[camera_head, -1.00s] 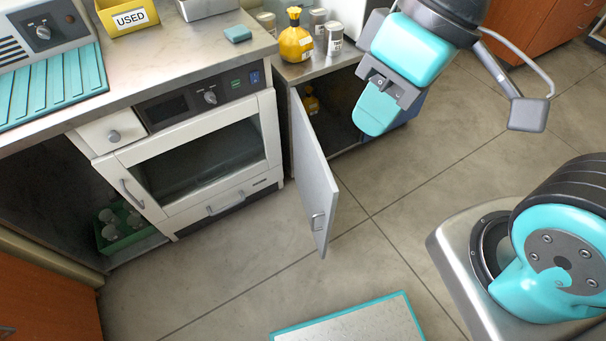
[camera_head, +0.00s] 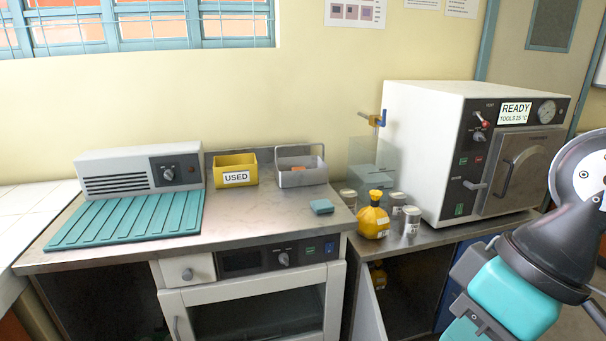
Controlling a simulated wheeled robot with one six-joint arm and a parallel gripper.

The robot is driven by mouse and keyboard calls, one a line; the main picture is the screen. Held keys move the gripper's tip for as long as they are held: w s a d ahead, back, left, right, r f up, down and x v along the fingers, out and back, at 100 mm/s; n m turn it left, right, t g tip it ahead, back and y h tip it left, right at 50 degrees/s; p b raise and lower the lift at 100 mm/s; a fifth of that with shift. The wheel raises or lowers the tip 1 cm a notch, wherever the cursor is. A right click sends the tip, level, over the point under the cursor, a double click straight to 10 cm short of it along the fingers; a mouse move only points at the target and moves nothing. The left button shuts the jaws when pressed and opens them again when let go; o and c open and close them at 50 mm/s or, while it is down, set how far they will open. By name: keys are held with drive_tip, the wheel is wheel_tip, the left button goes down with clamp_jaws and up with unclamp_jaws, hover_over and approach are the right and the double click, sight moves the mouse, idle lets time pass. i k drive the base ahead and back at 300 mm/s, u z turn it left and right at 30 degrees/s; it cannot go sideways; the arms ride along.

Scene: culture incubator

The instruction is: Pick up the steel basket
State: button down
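The steel basket (camera_head: 301,177) stands on the counter (camera_head: 262,222) near the back wall, just right of the yellow bin marked USED (camera_head: 236,171). It is a small grey metal box with a raised handle, and something orange shows inside. My arm is at the lower right of the head view, well to the right of the basket and apart from it. My gripper's fingertips are cut off by the lower edge, so the gripper itself does not show.
A clear panel (camera_head: 371,165) and a white autoclave reading READY (camera_head: 430,150) stand further right. A teal ribbed mat (camera_head: 125,221) lies left. The cupboard door (camera_head: 367,312) stands open below.

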sight(316, 172)
drive_tip(key=z, duration=0.05)
drive_tip(key=k, duration=0.45)
drive_tip(key=u, duration=1)
drive_tip(key=i, duration=0.8)
drive_tip(key=u, duration=0.4)
drive_tip(key=i, duration=0.75)
drive_tip(key=z, duration=0.7)
drive_tip(key=i, duration=0.7)
drive_tip(key=z, duration=0.5)
